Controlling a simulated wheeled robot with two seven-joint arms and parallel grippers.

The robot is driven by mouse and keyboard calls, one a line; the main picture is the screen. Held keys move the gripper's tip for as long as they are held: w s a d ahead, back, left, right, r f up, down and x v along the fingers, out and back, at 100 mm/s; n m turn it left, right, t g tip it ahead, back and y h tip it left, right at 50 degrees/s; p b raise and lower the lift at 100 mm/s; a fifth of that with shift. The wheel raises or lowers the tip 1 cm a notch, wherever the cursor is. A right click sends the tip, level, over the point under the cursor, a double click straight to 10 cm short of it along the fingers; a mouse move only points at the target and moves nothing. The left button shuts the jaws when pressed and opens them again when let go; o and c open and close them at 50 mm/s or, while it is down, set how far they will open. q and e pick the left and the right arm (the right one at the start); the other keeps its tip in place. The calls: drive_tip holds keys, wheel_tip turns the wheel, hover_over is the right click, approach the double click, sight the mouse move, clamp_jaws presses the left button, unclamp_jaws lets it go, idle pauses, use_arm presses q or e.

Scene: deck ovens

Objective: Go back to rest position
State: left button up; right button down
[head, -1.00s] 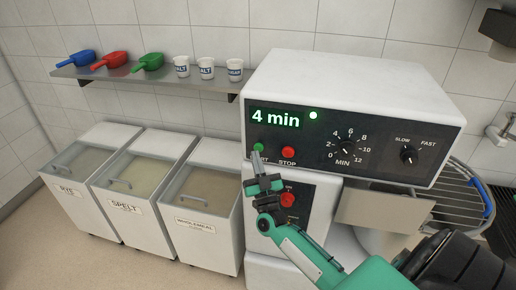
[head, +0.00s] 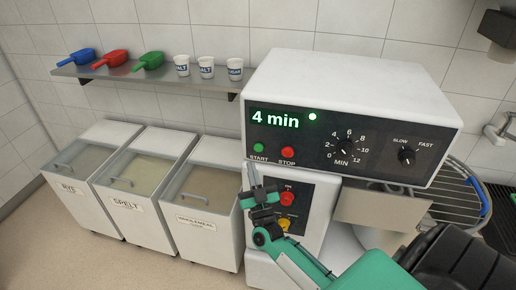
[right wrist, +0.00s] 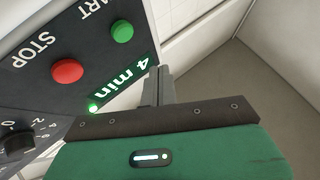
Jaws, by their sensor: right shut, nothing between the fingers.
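My right gripper (head: 252,176) is in front of the white mixer (head: 350,82), just below and left of the green START button (head: 258,148). Its fingers are together and empty, apart from the button. In the right wrist view the shut fingers (right wrist: 159,85) show beside the green START button (right wrist: 122,33) and the red STOP button (right wrist: 67,71). The display (head: 276,119) reads 4 min, with a lit green light beside it. My left gripper is not in view.
Bins labelled RYE, SPELT and WHOLEMEAL (head: 196,225) stand left of the mixer. A shelf (head: 130,74) above them holds colored scoops and white cups. A lower panel with a red button (head: 287,198) is just right of my gripper. A wire guard (head: 455,195) is at right.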

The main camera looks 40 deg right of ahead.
idle(0.5)
drive_tip(key=s+a+f+n+g+y, duration=0.1)
drive_tip(key=a+f+n+g+y, duration=0.15)
drive_tip(key=f, duration=1.05)
drive_tip(key=s+a+f+n+g+y, duration=0.1)
drive_tip(key=a+f+n+g+y, duration=0.2)
drive_tip(key=f, duration=0.9)
drive_tip(key=s+a+f+g+y, duration=0.1)
drive_tip(key=s+f+g, duration=0.25)
drive_tip(key=f, duration=0.55)
drive_tip(key=s+f+g+y, duration=0.2)
drive_tip(key=s+f, duration=0.3)
drive_tip(key=f, duration=0.3)
drive_tip(key=s+a+f+g, duration=0.2)
drive_tip(key=s+f+g, duration=0.5)
drive_tip(key=s+f, duration=1.05)
drive_tip(key=s+f+g, duration=0.2)
drive_tip(key=s, duration=0.8)
drive_tip(key=s+f+g, duration=0.3)
drive_tip(key=s, duration=0.8)
drive_tip(key=shift+f+h, duration=0.2)
drive_tip(key=shift+h, duration=0.15)
drive_tip(key=shift+a+n, duration=0.1)
drive_tip(key=shift+n, duration=0.15)
